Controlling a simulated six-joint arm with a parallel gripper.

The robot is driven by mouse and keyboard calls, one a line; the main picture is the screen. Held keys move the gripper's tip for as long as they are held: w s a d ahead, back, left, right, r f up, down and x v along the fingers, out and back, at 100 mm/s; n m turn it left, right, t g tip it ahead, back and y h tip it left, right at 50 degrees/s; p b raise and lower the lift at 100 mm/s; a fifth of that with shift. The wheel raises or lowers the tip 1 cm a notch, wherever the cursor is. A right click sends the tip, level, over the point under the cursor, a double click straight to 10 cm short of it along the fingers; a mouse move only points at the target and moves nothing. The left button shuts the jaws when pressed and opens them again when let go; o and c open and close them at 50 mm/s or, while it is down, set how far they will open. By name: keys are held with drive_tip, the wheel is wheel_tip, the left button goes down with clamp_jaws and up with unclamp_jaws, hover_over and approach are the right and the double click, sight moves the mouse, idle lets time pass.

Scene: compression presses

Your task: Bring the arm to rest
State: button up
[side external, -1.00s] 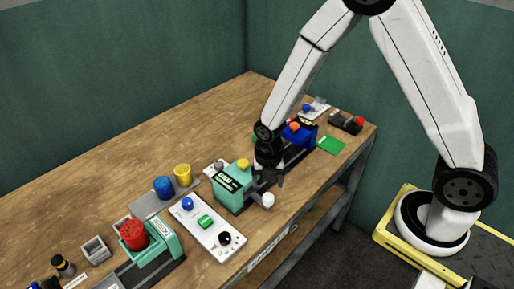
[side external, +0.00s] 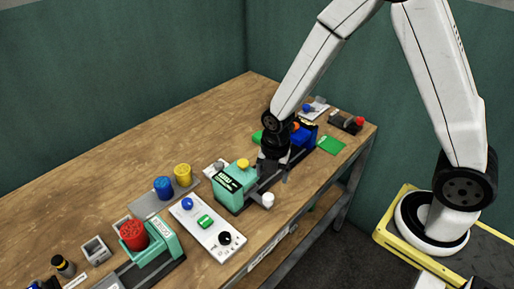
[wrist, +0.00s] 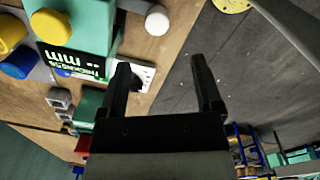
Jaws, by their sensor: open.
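My gripper (side external: 272,172) hangs over the wooden workbench, beside the teal press with a yellow knob (side external: 232,187) and in front of the blue press (side external: 302,134). In the wrist view my gripper (wrist: 158,80) shows two black fingers well apart with nothing between them. The teal press (wrist: 92,30) lies to the upper left there, with its lettered panel and a white round knob (wrist: 157,20) close by.
The bench's far left is clear.

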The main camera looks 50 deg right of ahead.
drive_tip(key=s+d+r+m+t, duration=0.1)
drive_tip(key=s+d+r+m, duration=0.1)
drive_tip(key=m, duration=0.9)
drive_tip(key=s+d+r+m+t, duration=0.1)
drive_tip(key=s+r+m, duration=0.4)
drive_tip(key=m, duration=0.7)
wheel_tip(320, 180, up, 2)
drive_tip(key=shift+s+d+r, duration=0.1)
drive_tip(key=shift+s+d, duration=0.1)
drive_tip(key=shift+d, duration=0.4)
